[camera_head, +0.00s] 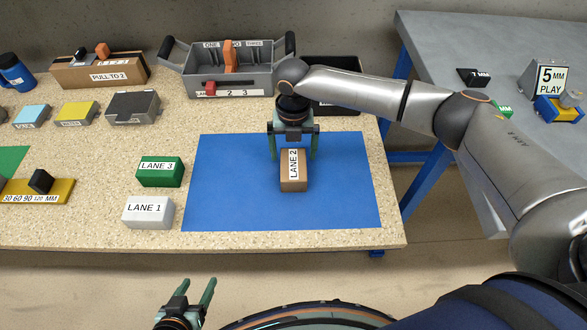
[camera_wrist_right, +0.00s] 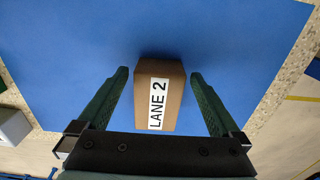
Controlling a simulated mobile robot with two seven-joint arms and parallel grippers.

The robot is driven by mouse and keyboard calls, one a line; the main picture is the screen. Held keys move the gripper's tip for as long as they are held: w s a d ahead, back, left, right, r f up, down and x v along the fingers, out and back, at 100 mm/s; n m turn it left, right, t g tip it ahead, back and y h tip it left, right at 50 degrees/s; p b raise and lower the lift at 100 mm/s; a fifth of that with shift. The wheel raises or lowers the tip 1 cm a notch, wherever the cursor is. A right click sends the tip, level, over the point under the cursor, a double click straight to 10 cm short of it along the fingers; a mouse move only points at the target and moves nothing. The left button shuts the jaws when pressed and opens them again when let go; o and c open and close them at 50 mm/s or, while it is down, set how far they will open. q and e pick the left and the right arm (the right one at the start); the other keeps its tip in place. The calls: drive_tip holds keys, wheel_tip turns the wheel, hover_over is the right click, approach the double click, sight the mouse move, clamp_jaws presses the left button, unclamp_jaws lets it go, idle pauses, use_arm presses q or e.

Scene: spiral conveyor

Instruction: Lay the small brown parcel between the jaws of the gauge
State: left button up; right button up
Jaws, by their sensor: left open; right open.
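The small brown parcel (camera_head: 293,184), labelled LANE 2, lies on the blue mat (camera_head: 230,195). In the right wrist view the parcel (camera_wrist_right: 172,92) sits between the two fingers. My right gripper (camera_head: 294,157) is open, its fingers on either side of the parcel with a visible gap on each side; the wrist view shows the gripper (camera_wrist_right: 159,73) from above. My left gripper (camera_head: 199,284) is open and empty in front of the table. A yellow measuring base (camera_head: 55,195) marked 30 60 90 120 MM, with a black block on it, looks like the gauge; its left part is cut off.
A green LANE 3 block (camera_head: 160,171) and a white LANE 1 block (camera_head: 147,212) stand left of the mat. A grey bin (camera_head: 260,82) stands behind it. A grey table (camera_head: 450,50) on the right carries a 5 MM PLAY sign (camera_head: 551,77). Bare mat surrounds the parcel.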

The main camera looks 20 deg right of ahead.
drive_tip(key=shift+f, duration=0.4)
drive_tip(key=shift+c, duration=0.2)
clamp_jaws()
drive_tip(key=shift+r, duration=0.1)
drive_tip(key=shift+r, duration=0.1)
